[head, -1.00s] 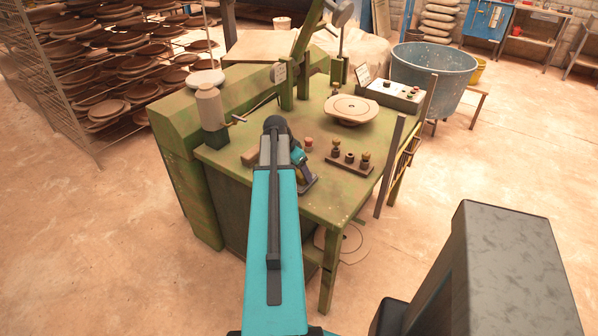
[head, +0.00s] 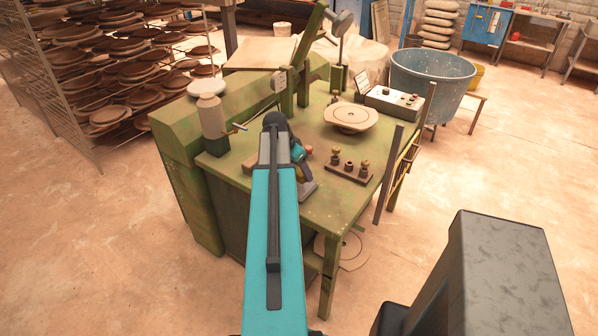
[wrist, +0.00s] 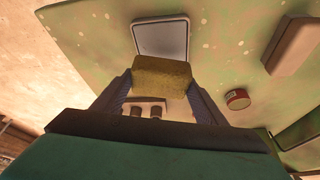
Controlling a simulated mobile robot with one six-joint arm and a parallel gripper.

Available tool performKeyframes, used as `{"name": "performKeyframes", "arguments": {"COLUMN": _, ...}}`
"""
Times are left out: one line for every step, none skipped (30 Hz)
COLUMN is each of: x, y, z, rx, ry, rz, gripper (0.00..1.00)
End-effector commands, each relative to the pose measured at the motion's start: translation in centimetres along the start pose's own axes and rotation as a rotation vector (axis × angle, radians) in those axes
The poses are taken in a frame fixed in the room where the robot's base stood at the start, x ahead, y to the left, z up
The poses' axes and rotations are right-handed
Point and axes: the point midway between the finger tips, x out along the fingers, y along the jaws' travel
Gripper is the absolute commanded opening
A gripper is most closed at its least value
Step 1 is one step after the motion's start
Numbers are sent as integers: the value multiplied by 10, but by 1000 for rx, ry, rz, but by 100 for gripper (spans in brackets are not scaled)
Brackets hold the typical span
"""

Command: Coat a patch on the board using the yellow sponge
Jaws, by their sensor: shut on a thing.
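The yellow sponge (wrist: 163,75) is between the two fingers of my gripper (wrist: 160,88) in the wrist view, and the gripper is shut on it. The board (wrist: 162,36) is a pale grey panel with a dark rim, lying on the green table just beyond the sponge. The sponge overlaps its near edge in the picture; I cannot tell whether they touch. In the head view my gripper (head: 302,173) is small and partly hidden by my arm, above the table's near part. The board (head: 309,190) shows just below it.
The green table (head: 325,205) also bears a rack of small knobbed pieces (head: 349,166), a round disc (head: 351,116) and a control box (head: 392,101). In the wrist view, a red-rimmed cylinder (wrist: 237,99) and a brownish block (wrist: 292,46) lie to the right of the sponge.

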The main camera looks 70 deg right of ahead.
Motion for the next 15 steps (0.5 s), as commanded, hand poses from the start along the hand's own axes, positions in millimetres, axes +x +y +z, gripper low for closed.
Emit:
{"name": "performKeyframes", "arguments": {"x": -4, "y": 0, "z": -2, "rx": 0, "ry": 0, "rz": 0, "gripper": 48}}
{"name": "performKeyframes", "arguments": {"x": -5, "y": 0, "z": -2, "rx": 0, "ry": 0, "rz": 0, "gripper": 48}}
{"name": "performKeyframes", "arguments": {"x": -7, "y": 0, "z": -3, "rx": 0, "ry": 0, "rz": 0, "gripper": 48}}
{"name": "performKeyframes", "arguments": {"x": -9, "y": 0, "z": -4, "rx": 0, "ry": 0, "rz": 0, "gripper": 48}}
{"name": "performKeyframes", "arguments": {"x": -10, "y": 0, "z": -4, "rx": 0, "ry": 0, "rz": 0, "gripper": 48}}
{"name": "performKeyframes", "arguments": {"x": -12, "y": 0, "z": -5, "rx": 0, "ry": 0, "rz": -1, "gripper": 48}}
{"name": "performKeyframes", "arguments": {"x": -14, "y": 0, "z": -6, "rx": 0, "ry": 0, "rz": -1, "gripper": 48}}
{"name": "performKeyframes", "arguments": {"x": -15, "y": 0, "z": -6, "rx": 0, "ry": 1, "rz": -1, "gripper": 48}}
{"name": "performKeyframes", "arguments": {"x": -17, "y": 0, "z": -7, "rx": 0, "ry": 1, "rz": -1, "gripper": 48}}
{"name": "performKeyframes", "arguments": {"x": -18, "y": 0, "z": -8, "rx": 0, "ry": 1, "rz": -1, "gripper": 48}}
{"name": "performKeyframes", "arguments": {"x": -18, "y": 0, "z": -8, "rx": 0, "ry": 1, "rz": -1, "gripper": 48}}
{"name": "performKeyframes", "arguments": {"x": -19, "y": 0, "z": -8, "rx": 0, "ry": 1, "rz": -1, "gripper": 48}}
{"name": "performKeyframes", "arguments": {"x": -19, "y": 0, "z": -8, "rx": 0, "ry": 1, "rz": -1, "gripper": 48}}
{"name": "performKeyframes", "arguments": {"x": -19, "y": 0, "z": -8, "rx": 0, "ry": 1, "rz": -1, "gripper": 48}}
{"name": "performKeyframes", "arguments": {"x": -19, "y": 0, "z": -8, "rx": 0, "ry": 1, "rz": -1, "gripper": 48}}
